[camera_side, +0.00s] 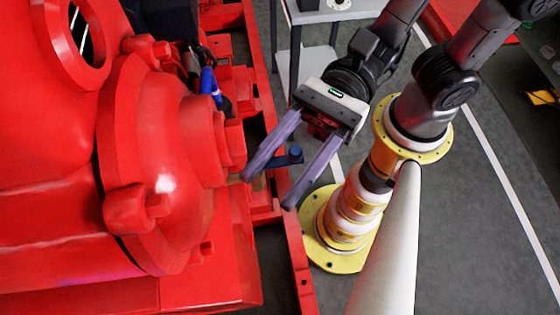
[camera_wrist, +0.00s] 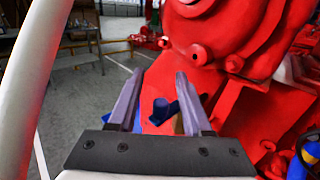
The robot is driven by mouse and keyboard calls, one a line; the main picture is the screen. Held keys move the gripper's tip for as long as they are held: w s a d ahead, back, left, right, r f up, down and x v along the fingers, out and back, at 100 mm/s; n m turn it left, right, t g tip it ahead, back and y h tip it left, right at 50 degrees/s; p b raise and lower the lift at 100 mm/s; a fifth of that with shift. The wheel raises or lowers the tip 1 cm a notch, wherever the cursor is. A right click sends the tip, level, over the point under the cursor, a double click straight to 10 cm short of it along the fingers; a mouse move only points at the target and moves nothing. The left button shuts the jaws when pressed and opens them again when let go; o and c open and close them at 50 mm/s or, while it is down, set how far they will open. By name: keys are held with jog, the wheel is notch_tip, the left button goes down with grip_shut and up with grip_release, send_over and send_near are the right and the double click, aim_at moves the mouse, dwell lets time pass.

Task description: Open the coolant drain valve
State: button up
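My gripper (camera_side: 268,192) is open, its two long grey-purple fingers spread apart. It reaches from the upper right toward the red pumpset (camera_side: 160,160). A small blue knob or handle (camera_side: 295,154), which looks like the coolant drain valve, shows in the gap between the fingers. In the wrist view its round blue top (camera_wrist: 160,108) appears between the fingers of my gripper (camera_wrist: 160,77), nearer their bases than their tips. I see no finger clearly touching it. I cannot tell its exact depth relative to the fingers.
A blue part with dark hoses (camera_side: 208,82) sits higher on the pumpset; blue and yellow parts (camera_wrist: 308,152) show at the wrist view's right. A white pipe (camera_side: 395,240) rises in the side view's foreground. A grey table (camera_side: 325,12) stands behind. Open floor lies to the right.

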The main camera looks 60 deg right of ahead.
jog(key=d, duration=1.3)
jog(key=shift+d, duration=0.4)
dwell(0.4)
jog(key=shift+s, duration=0.15)
